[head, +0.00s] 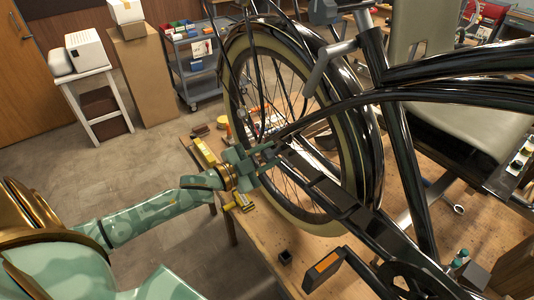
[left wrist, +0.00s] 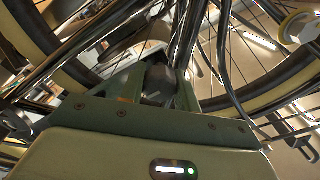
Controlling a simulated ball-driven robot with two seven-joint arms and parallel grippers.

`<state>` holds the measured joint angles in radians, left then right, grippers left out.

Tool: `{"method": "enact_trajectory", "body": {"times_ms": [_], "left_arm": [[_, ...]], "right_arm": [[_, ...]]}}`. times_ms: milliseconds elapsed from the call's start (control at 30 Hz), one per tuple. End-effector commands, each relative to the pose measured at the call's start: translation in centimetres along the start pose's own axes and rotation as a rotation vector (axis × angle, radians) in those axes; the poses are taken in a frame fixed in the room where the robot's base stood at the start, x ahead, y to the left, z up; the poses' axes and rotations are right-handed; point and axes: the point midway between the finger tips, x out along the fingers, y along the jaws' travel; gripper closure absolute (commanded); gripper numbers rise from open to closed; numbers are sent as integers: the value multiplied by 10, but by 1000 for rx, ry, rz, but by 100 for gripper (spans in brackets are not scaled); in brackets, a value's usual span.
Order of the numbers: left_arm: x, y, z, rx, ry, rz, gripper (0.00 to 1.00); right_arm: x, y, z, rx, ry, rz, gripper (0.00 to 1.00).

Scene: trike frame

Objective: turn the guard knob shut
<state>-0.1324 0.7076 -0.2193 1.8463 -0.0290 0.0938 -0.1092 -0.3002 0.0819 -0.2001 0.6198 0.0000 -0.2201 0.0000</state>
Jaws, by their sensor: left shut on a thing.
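My left gripper (head: 268,156) reaches in from the left to the chain guard area beside the trike's rear wheel (head: 255,120). In the left wrist view its fingers are closed around a dark rounded knob (left wrist: 158,86), which sits between them in front of the black frame tubes. The fingers and wrist hide the knob in the head view. I cannot tell how far the knob is turned. The black trike frame (head: 402,150) runs across the right of the head view. My right gripper is not in view.
The trike stands over a wooden bench (head: 262,245). A pedal (head: 325,263) sticks out near the front, and a small dark block (head: 285,257) lies on the bench. Spokes and tubes crowd my left gripper. A tool cart (head: 196,68) stands behind; the floor at left is clear.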

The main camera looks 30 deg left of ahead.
Motion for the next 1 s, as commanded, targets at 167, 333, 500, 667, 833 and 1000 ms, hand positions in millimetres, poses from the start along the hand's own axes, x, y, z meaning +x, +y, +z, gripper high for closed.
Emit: {"method": "enact_trajectory", "body": {"times_ms": [167,333,500,667,833,1000], "left_arm": [[0,-2,-3,-106,-2,2,91],[0,-3,-4,-253,-2,1,91],[0,-2,-3,-415,-2,1,91],[0,-2,-3,-566,-2,1,91],[0,-1,-2,-728,-3,1,91],[0,-1,-2,-889,-2,1,91]], "right_arm": [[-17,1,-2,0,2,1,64],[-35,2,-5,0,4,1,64],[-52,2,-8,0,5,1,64],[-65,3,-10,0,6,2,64],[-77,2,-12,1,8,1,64],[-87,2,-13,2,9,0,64]]}}
